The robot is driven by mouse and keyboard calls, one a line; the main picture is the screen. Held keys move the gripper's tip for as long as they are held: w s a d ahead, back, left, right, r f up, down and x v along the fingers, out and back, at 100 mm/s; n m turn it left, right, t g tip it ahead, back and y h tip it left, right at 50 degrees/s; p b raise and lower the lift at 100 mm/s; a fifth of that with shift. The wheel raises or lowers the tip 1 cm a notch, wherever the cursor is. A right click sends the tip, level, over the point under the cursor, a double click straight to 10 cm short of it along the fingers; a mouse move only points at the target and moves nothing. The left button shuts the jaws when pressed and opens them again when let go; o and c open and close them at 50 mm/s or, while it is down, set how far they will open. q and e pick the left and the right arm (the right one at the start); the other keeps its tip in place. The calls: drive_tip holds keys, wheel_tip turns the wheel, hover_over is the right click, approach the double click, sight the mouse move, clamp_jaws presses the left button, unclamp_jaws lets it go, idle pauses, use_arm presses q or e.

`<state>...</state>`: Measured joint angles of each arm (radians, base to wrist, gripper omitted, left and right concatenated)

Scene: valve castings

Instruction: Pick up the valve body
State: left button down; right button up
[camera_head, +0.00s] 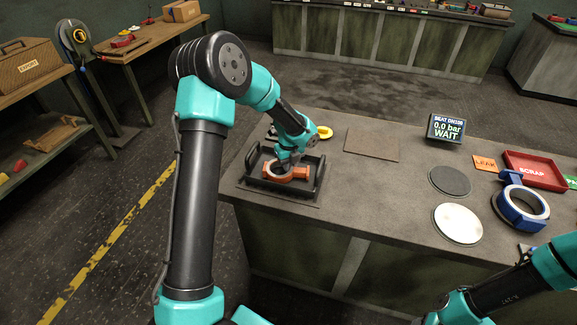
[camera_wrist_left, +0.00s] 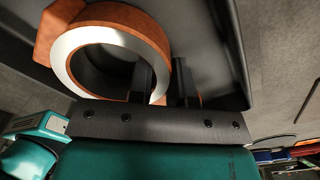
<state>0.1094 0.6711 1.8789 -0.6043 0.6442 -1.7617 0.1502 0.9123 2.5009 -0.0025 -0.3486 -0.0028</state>
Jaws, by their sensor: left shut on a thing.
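The valve body (camera_head: 299,173) is an orange-brown ring-shaped casting with a bright machined face. It sits in a black tray (camera_head: 248,182) with raised handles on the bench. My left gripper (camera_head: 284,168) reaches down into the tray and is shut on the valve body's ring wall. In the left wrist view the valve body (camera_wrist_left: 152,35) fills the upper left, with one finger inside the bore and one outside the wall at the gripper (camera_wrist_left: 165,85). The fingertips are partly hidden in the head view. My right arm shows at the lower right, but its gripper is not in view.
A yellow object (camera_head: 324,132) lies behind the tray. The bench middle is clear.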

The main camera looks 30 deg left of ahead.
use_arm(q)
wheel_tip(320, 180, up, 3)
drive_tip(key=shift+w+r, duration=0.1)
drive_tip(key=shift+r, duration=0.1)
drive_tip(key=s+d, duration=0.2)
drive_tip(key=s, duration=0.2)
drive_tip(key=s+d+r, duration=0.1)
drive_tip(key=s+d, duration=0.2)
drive_tip(key=s, duration=0.2)
drive_tip(key=s+d, duration=0.3)
drive_tip(key=s, duration=0.2)
drive_tip(key=shift+r, duration=0.2)
drive_tip(key=shift+w, duration=0.1)
